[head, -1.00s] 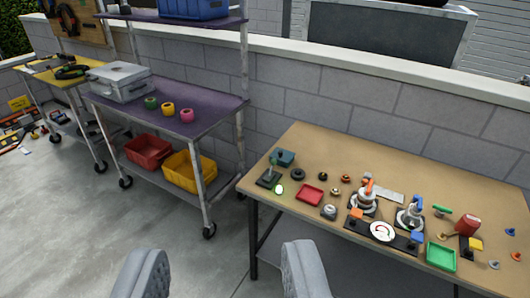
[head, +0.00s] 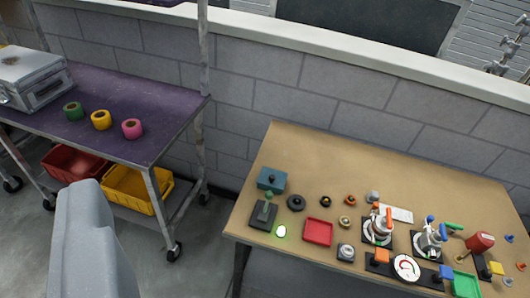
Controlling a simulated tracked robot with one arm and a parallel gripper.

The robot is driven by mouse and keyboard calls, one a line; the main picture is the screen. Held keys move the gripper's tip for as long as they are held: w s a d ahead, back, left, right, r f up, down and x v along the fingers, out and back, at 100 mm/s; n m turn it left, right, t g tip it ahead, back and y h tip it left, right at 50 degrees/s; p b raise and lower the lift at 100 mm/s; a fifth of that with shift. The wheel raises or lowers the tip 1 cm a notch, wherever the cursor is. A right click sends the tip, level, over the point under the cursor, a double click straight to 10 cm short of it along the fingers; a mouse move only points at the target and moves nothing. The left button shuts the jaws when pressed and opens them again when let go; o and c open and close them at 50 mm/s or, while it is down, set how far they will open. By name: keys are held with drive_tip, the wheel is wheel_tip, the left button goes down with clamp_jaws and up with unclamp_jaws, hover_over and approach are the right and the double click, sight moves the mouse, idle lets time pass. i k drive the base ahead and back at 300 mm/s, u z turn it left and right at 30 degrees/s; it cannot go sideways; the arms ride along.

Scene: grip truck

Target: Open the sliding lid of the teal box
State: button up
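The teal box (head: 272,179) is small and sits on the wooden table (head: 330,160), near its left edge, with a dark knob-like shape at its front. The view is too small to tell the lid's position. One grey finger of my gripper (head: 88,235) shows large at lower left, in front of the shelf cart. The other finger is out of frame. Nothing touches the visible finger on either side, so the gripper looks open and empty, well to the left of the box and apart from it.
A black round knob (head: 296,203) and a red tray (head: 318,232) are to the right. A purple-topped cart (head: 150,110) stands left; a block wall runs behind.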

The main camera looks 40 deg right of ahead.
sight(273, 178)
drive_tip(key=z, duration=0.6)
drive_tip(key=i, duration=1.1)
drive_tip(key=z, duration=0.9)
